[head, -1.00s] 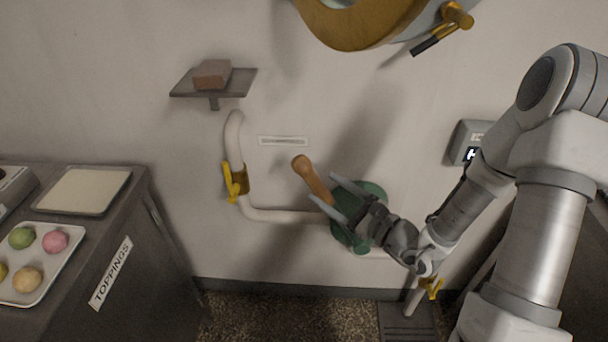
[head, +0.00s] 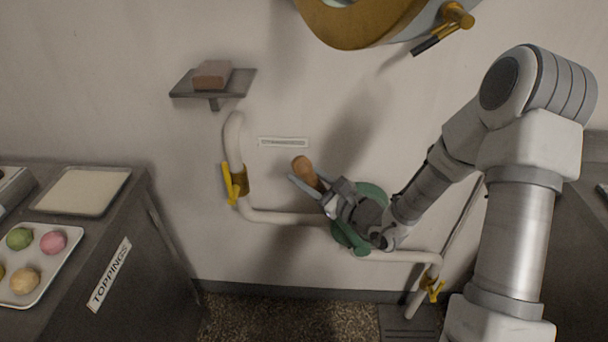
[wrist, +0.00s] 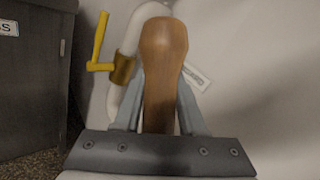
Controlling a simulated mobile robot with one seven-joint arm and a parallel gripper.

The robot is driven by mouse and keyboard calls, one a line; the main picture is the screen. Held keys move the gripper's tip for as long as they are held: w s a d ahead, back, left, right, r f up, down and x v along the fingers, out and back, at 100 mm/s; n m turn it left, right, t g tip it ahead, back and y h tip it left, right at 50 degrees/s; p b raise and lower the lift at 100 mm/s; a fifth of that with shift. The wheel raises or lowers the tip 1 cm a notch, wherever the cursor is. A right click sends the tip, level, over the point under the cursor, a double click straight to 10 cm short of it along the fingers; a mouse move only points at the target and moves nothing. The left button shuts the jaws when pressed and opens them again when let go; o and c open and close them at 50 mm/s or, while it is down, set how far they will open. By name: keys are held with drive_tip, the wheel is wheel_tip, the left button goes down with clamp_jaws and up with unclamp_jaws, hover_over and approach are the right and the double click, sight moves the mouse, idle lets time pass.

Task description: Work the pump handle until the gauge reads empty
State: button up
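The pump's green body (head: 372,193) sits low on the wall in the head view. Its brown wooden handle (head: 303,168) tilts up and left from it. My gripper (head: 306,176) is at the handle, with its fingers spread on either side of it. In the wrist view, the handle (wrist: 160,75) stands between the fingers, and their tips look close to its sides. The spread looks much as before, and I see no clear sign of a firm grip. No gauge reading can be made out; my arm covers the wall display seen earlier.
A white pipe (head: 285,217) with a yellow lever valve (head: 230,184) runs left of the pump; another yellow valve (head: 432,288) is low right. A shelf (head: 240,87) holds a brown block (head: 212,74). A toppings counter (head: 120,235) stands left.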

clamp_jaws()
idle(1.1)
